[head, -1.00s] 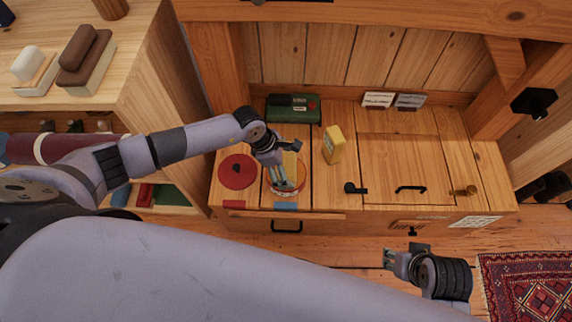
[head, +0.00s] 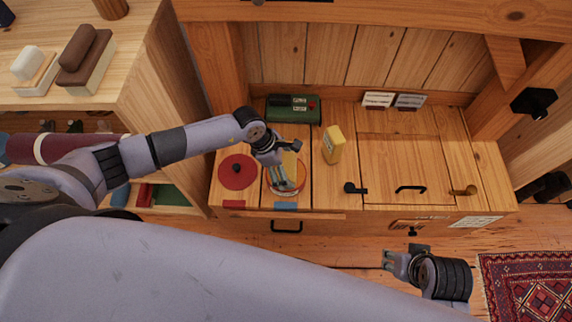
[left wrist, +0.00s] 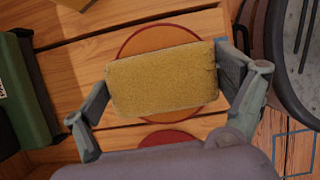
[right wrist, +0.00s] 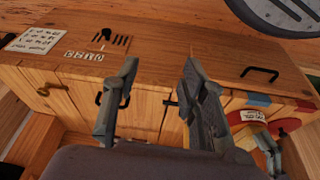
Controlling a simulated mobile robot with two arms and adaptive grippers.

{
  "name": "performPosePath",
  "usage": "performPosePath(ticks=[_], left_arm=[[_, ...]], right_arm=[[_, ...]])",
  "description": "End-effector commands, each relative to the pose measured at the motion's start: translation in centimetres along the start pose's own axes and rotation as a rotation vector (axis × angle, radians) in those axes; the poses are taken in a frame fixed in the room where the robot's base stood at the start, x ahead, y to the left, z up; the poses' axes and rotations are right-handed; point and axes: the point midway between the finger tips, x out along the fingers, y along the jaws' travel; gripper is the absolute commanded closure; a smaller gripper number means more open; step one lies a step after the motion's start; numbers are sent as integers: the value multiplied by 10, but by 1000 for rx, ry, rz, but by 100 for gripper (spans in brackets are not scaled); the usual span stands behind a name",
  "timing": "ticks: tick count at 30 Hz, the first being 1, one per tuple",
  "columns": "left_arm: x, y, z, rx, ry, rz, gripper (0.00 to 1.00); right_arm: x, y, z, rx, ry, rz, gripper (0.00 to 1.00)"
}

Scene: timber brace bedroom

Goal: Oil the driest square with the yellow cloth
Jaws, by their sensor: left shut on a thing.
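The yellow cloth (left wrist: 163,80) is a fuzzy, block-like rectangle between the fingers of my left gripper (left wrist: 165,85), which is shut on it. In the head view my left gripper (head: 283,180) is over an orange disc (head: 300,184) on the wooden chest top. The cloth covers the disc's middle in the left wrist view; whether it touches cannot be told. A red disc (head: 238,172) with a dark knob lies just left. No dry square can be made out. My right gripper (head: 390,259) is open and empty before the chest; its spread fingers show in the right wrist view (right wrist: 158,80).
A yellow box (head: 333,145) stands right of my left gripper. A green box (head: 293,108) and two white cards (head: 378,99) are behind. Black handles (head: 411,188) and a brass hook (head: 464,190) are on the chest's right. A patterned rug (head: 530,285) lies at lower right.

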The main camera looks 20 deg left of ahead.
Motion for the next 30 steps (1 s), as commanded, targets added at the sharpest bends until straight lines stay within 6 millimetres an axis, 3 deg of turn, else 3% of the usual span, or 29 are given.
performPosePath(ticks=[5,9,30], left_arm=[[-1,-2,-1,0,5,-3,31],[-5,-1,1,0,4,-2,31],[-24,0,10,0,1,-1,31]], right_arm=[[-1,0,-3,0,11,0,61],[19,-1,3,-4,-12,-1,61],[71,-3,18,-8,-38,-5,61]])
